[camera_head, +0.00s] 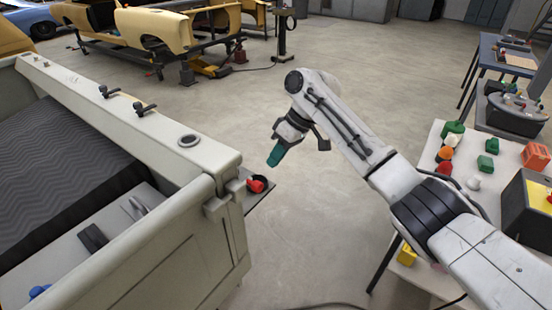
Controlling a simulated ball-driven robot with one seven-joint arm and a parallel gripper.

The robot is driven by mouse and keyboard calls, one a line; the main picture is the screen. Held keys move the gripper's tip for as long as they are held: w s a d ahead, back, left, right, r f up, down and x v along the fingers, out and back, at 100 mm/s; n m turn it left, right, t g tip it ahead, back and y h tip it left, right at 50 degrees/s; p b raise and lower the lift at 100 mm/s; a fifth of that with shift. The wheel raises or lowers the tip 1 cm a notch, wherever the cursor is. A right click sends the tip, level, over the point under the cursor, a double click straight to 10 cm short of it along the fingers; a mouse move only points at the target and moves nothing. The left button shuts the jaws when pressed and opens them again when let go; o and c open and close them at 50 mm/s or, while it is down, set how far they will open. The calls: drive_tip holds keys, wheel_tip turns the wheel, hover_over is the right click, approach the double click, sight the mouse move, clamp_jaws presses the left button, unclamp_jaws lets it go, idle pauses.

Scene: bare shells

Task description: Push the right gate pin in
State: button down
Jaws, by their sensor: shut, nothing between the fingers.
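A red knob (256,184) with a black ring shows at the near right corner of a pale truck bed (185,115), beside the corner latch; it looks like the right gate pin. How far it stands out cannot be told. The tailgate (190,262) runs along the near side of the bed and looks upright. My gripper (274,158) has teal fingertips, points down and is shut and empty. In the picture it is just above and right of the red knob, apart from it.
A white table (432,160) at the right holds green, red and orange blocks. A black box with a yellow face (535,200) stands there too. Yellow car shells (160,28) are far back. The grey floor (340,80) between is clear. Dark hooks (145,108) stand on the bed's side rail.

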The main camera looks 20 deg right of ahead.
drive_tip(key=b+v, duration=0.2)
drive_tip(key=v, duration=0.7)
drive_tip(key=shift+s+r, duration=0.1)
drive_tip(key=shift+s, duration=0.05)
drive_tip(key=s+a+f+m, duration=0.1)
drive_tip(key=s+a+f, duration=0.25)
drive_tip(key=f, duration=0.45)
drive_tip(key=s+a+f, duration=0.3)
drive_tip(key=a+f, duration=0.1)
drive_tip(key=f, duration=0.4)
drive_tip(key=s+f+m, duration=0.3)
drive_tip(key=s+f, duration=0.7)
drive_tip(key=s, duration=0.1)
drive_tip(key=s+d+f+m+h, duration=0.1)
drive_tip(key=s+d+f+h, duration=0.1)
drive_tip(key=s, duration=0.8)
drive_tip(key=s+d+f+m+h, duration=0.1)
drive_tip(key=s+d+m+h, duration=0.1)
drive_tip(key=s+d, duration=0.3)
drive_tip(key=s+d+f+m+h, duration=0.1)
drive_tip(key=s+d, duration=0.3)
drive_tip(key=s, duration=1)
drive_tip(key=shift+s+d+f+h, duration=0.3)
drive_tip(key=shift+f+h, duration=0.2)
drive_tip(key=shift+f, duration=0.3)
